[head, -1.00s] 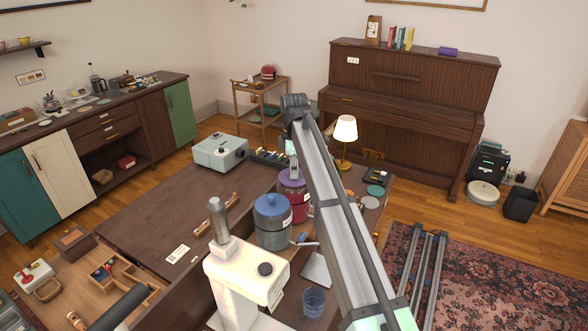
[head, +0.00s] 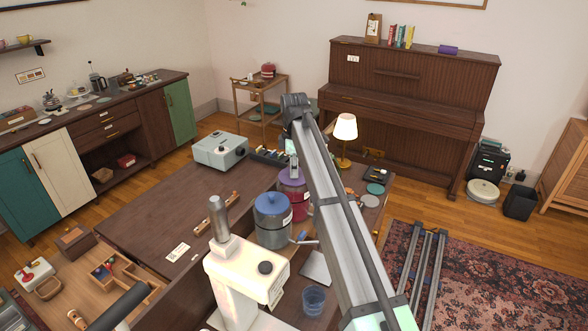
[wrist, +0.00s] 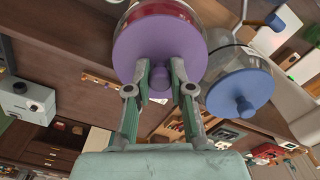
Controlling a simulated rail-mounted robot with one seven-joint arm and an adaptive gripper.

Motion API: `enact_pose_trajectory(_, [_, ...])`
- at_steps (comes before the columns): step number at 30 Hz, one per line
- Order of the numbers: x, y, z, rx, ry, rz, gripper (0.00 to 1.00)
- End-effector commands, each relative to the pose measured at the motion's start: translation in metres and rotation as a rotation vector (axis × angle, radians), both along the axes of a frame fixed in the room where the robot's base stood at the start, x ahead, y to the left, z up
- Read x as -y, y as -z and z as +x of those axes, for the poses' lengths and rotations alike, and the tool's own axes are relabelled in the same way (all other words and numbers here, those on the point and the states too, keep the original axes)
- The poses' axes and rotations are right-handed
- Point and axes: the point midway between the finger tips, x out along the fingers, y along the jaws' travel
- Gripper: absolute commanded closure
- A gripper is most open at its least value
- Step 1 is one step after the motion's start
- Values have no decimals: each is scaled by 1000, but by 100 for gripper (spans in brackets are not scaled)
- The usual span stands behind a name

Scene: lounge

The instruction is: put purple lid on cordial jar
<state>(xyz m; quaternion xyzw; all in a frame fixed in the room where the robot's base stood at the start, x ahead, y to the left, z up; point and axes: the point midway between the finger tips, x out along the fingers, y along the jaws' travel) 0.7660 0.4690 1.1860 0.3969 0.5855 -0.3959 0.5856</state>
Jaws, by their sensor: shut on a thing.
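The purple lid (wrist: 158,48) shows face-on in the wrist view, with its knob between my fingertips. My gripper (wrist: 160,76) is shut on that knob. The clear cordial jar (wrist: 188,5) with red contents is directly behind the lid. In the head view the purple lid (head: 292,178) sits at the mouth of the cordial jar (head: 300,209), roughly level. I cannot tell whether it is fully seated or slightly above the rim. My gripper (head: 292,163) is above the lid, partly hidden by my arm.
A jar with a blue lid (head: 272,202) stands close beside the cordial jar, nearer the camera. A blue cup (head: 313,299) is on the table's near side. A lit lamp (head: 345,129) and a pale blue box-like appliance (head: 220,150) stand farther back. The brown tabletop (head: 150,212) is mostly clear at left.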

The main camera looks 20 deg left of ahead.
Motion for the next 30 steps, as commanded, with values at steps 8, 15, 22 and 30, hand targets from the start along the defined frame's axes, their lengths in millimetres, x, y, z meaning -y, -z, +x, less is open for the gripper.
enact_pose_trajectory(8, [0,5,0,0,0,0,100])
enact_pose_trajectory(15, [0,10,0,0,0,0,100])
enact_pose_trajectory(22, [0,11,0,0,0,0,49])
enact_pose_trajectory(30, [0,11,0,0,0,0,49])
